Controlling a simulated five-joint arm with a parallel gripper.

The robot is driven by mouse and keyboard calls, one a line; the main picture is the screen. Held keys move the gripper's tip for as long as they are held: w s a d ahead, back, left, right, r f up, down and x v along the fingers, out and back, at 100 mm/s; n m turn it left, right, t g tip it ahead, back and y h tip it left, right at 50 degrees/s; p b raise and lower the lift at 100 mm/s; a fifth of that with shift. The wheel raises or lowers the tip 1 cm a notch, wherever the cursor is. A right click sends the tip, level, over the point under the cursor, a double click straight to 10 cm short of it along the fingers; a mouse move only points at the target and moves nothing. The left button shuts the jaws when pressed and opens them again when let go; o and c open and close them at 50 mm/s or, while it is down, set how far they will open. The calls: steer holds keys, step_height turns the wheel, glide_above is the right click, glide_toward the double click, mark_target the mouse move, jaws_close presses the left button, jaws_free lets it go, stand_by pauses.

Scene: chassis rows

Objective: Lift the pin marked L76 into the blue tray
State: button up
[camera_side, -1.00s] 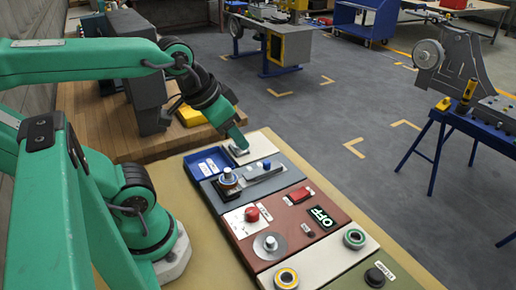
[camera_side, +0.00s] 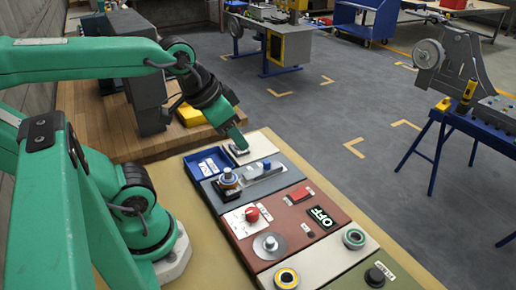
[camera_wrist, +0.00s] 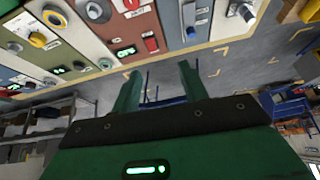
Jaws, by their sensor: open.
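The blue tray (camera_side: 207,163) lies at the far left of the panel row in the side view, with white labels in it. A small metal fitting, possibly the pin, is on the white panel (camera_side: 263,146) beside the tray; a dark-tipped fitting (camera_wrist: 246,12) also shows on a pale panel in the wrist view. I cannot read L76 on anything. My gripper (camera_side: 241,144) is over the white panel, right of the tray, close to that fitting; whether they touch is unclear. In the wrist view my gripper (camera_wrist: 160,72) has its fingers apart with nothing between them.
Red (camera_side: 252,214) and grey knobs, a red switch (camera_side: 301,194) and a lit OFF display (camera_side: 322,216) follow toward the camera. A wooden bench (camera_side: 95,125) is behind the tray.

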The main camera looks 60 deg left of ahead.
steer(key=a+f+m+g, duration=0.2)
steer(key=m, duration=0.4)
steer(key=m+g, duration=0.4)
steer(key=m, duration=1.2)
glide_above(228, 170)
step_height(228, 170, down, 6)
steer(key=shift+a+r, duration=0.1)
steer(key=shift+r, duration=0.15)
steer(key=shift+f, duration=0.2)
steer(key=shift+f, duration=4.25)
jaws_close()
